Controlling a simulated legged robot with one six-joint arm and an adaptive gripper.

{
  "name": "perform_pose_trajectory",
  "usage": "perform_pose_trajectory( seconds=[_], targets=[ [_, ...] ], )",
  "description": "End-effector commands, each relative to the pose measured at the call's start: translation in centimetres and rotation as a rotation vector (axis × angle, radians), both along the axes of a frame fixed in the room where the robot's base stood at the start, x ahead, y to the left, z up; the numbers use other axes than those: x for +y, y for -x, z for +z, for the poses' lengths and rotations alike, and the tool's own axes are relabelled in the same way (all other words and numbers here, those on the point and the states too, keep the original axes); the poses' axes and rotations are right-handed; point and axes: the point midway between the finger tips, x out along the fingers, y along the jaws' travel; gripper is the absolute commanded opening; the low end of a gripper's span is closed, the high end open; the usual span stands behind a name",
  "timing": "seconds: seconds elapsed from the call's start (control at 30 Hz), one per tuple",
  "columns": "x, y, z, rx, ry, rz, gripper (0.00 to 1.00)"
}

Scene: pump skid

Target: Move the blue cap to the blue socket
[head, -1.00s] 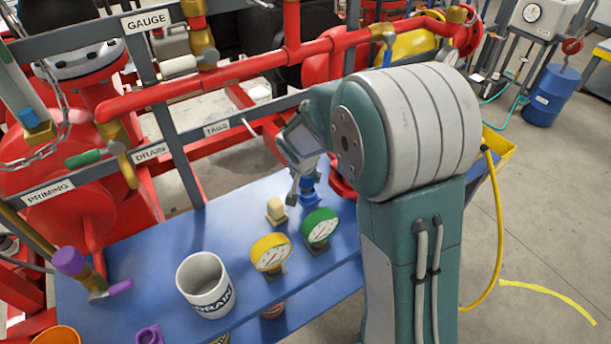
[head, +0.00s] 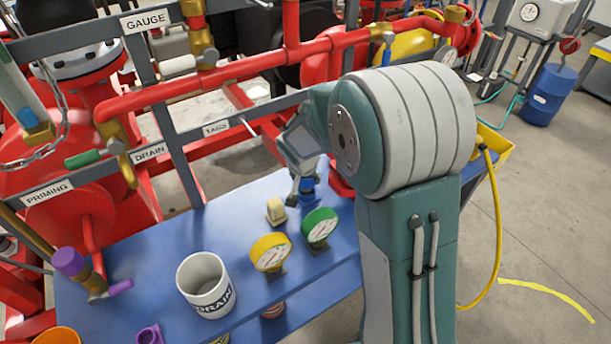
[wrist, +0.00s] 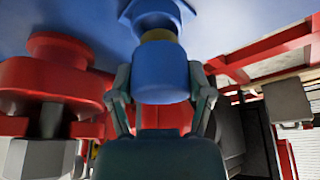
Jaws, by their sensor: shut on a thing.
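My gripper (head: 304,182) reaches down over the far right part of the blue bench. In the wrist view my gripper (wrist: 160,92) is shut on the blue cap (wrist: 160,72), with one finger on each side. A short brass-coloured piece (wrist: 157,35) shows between the cap and a blue six-sided base (wrist: 155,12), which looks like the blue socket on the bench. The cap lines up with it; I cannot tell whether it is fully seated. In the head view the blue parts (head: 307,188) are small and partly hidden by my gripper.
A cream knob (head: 275,210), a yellow gauge (head: 270,252) and a green gauge (head: 320,227) stand close to my gripper. A white DRAIN mug (head: 203,285) stands nearer on the blue bench (head: 150,265). Red pipes (head: 230,70) and a grey label rail run behind.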

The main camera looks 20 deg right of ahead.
Motion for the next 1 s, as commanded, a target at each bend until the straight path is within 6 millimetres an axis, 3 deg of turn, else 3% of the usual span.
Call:
perform_pose_trajectory(
  seconds=[1.0],
  targets=[
    [0.0,0.0,-1.8,0.0,0.0,0.0,0.09]
  ],
)
